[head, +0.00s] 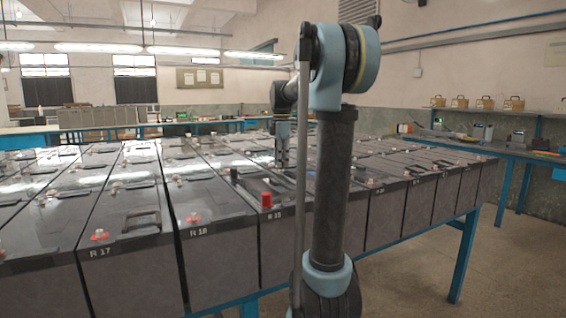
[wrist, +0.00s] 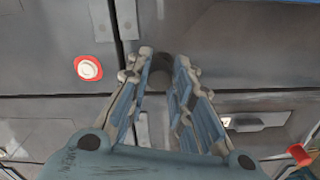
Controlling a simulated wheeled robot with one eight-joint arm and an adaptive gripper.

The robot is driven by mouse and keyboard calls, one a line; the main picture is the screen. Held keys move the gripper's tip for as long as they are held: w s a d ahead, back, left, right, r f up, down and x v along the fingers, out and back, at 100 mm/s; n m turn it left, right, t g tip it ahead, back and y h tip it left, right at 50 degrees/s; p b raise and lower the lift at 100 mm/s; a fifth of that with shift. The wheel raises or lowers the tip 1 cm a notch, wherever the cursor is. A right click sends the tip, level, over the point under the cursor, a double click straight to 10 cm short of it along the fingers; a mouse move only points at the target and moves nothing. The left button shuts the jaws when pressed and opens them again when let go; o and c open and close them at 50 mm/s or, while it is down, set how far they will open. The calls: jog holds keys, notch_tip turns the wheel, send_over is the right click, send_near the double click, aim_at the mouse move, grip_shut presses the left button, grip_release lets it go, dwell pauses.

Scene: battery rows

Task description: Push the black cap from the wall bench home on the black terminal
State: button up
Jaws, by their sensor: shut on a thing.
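My gripper (wrist: 162,62) is shut on a small dark piece, the black cap (wrist: 161,64), which shows between the fingertips in the wrist view. The head view shows my gripper (head: 282,160) pointing down over the battery rows, behind the battery marked R 15. The cap is too small to make out there. I cannot see the black terminal under the cap, nor tell whether the cap touches it. A terminal with a red ring (wrist: 88,68) lies left of the fingertips in the wrist view.
A red cap (head: 266,200) stands on the front of R 15. Batteries with raised handles and terminals fill the blue-framed table (head: 461,255). A blue wall bench (head: 515,154) with tools stands at right. The floor between is clear.

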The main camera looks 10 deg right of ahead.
jog(key=shift+f, duration=0.4)
dwell(0.6)
jog(key=o, duration=0.8)
jog(key=o, duration=0.5)
jog(key=shift+s+r, duration=0.1)
jog(key=shift+r, duration=3.45)
